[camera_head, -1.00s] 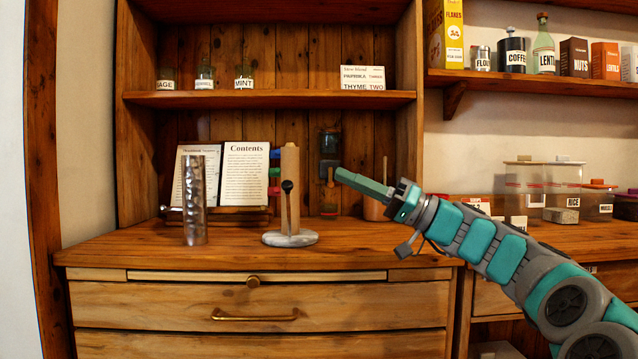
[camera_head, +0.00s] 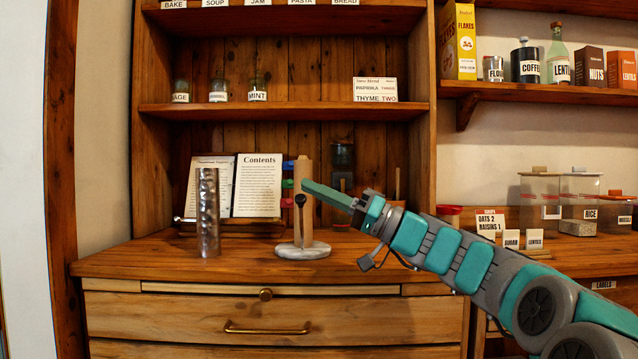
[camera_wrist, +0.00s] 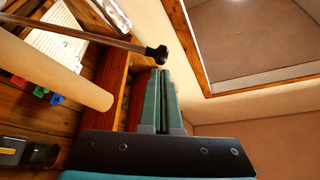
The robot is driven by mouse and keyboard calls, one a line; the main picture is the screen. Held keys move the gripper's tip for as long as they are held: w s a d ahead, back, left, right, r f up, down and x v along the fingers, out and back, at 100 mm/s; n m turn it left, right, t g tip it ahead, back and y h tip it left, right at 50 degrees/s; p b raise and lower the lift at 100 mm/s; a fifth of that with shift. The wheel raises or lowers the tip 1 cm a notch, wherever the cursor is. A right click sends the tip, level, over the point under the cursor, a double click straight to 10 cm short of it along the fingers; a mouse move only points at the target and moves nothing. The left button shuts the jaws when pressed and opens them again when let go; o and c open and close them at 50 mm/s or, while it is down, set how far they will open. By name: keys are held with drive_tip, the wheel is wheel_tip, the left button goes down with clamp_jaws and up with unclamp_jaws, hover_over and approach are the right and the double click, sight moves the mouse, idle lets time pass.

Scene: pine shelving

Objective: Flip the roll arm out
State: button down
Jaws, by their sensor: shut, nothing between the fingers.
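A tan roll (camera_head: 304,178) stands upright on a round marble base (camera_head: 303,251) on the wooden counter. The roll arm, a thin rod with a black knob (camera_head: 300,199), stands upright along the front of the roll. My gripper (camera_head: 305,184) comes in from the right, shut and empty, its fingertips at the right edge of the roll, close to the knob. In the wrist view the knob (camera_wrist: 157,54) lies just beyond and slightly left of my shut green fingertips (camera_wrist: 160,75). The tan roll (camera_wrist: 55,70) runs along the left. I cannot tell whether the fingers touch the knob.
An open book (camera_head: 258,185) rests on a stand behind. A dark jar (camera_head: 342,158) is at the back. Shelves (camera_head: 285,111) hang above. The counter's front is clear.

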sight(304, 202)
drive_tip(key=shift+s+f, duration=0.15)
drive_tip(key=shift+f, duration=0.1)
drive_tip(key=s+f+n+b, duration=0.1)
drive_tip(key=b, duration=0.3)
drive_tip(key=f+n+g+b, duration=0.1)
drive_tip(key=b, duration=0.3)
drive_tip(key=shift+s+a+f+n+y+b, duration=0.1)
drive_tip(key=shift+s+f+n+y+b, duration=0.15)
drive_tip(key=shift+s+n+y+b, duration=0.1)
drive_tip(key=shift+s+n+g+b, duration=0.35)
drive_tip(key=shift+n+g+b, duration=0.1)
drive_tip(key=shift+b, duration=0.2)
